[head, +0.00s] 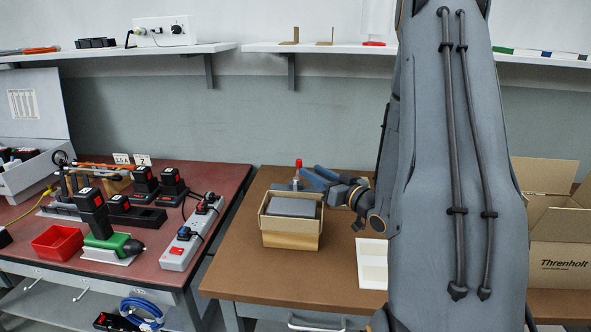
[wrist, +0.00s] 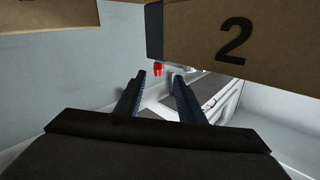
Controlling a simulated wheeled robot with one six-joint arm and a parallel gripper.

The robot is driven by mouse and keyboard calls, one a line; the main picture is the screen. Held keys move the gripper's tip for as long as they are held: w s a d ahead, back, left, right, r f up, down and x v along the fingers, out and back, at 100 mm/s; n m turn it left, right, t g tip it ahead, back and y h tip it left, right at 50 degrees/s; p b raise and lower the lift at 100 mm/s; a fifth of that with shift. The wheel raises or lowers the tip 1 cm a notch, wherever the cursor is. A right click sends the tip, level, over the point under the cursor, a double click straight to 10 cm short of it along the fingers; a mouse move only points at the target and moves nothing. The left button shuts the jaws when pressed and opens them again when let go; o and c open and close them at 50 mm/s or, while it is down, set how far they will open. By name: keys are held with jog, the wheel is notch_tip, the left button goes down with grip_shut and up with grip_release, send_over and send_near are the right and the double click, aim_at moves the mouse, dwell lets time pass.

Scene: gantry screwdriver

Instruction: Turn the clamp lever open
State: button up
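A red-tipped upright part (head: 298,164), which looks like the clamp lever, stands on a small grey metal base behind the cardboard box on the brown table. A red piece, likely the same lever's grip (wrist: 158,68), shows in the wrist view beyond my fingertips, between their lines. My gripper (head: 308,178) reaches in from the right, just to the right of the red tip and above the box's back edge. In the wrist view my gripper (wrist: 154,82) has its two dark fingers apart with nothing between them. The lever's pivot is hidden.
An open cardboard box (head: 290,240) with a grey block stands in front of the lever. A cardboard panel marked 2 (wrist: 240,35) fills the wrist view's upper right, close to my fingers. A white sheet (head: 372,264) lies right of the box. The red bench (head: 150,258) holds tools.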

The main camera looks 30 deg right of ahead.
aim_at(301, 166)
jog(key=shift+w+a+f+p, duration=0.1)
jog(key=shift+w+a+p, duration=0.1)
jog(key=shift+w, duration=1.1)
jog(key=shift+w+a+p, duration=0.1)
jog(key=shift+w+a, duration=0.15)
jog(key=shift+w, duration=1.1)
jog(key=shift+w+a+f+p, duration=0.1)
jog(key=shift+w+a+p, duration=0.1)
jog(key=shift+w, duration=1.1)
grip_shut()
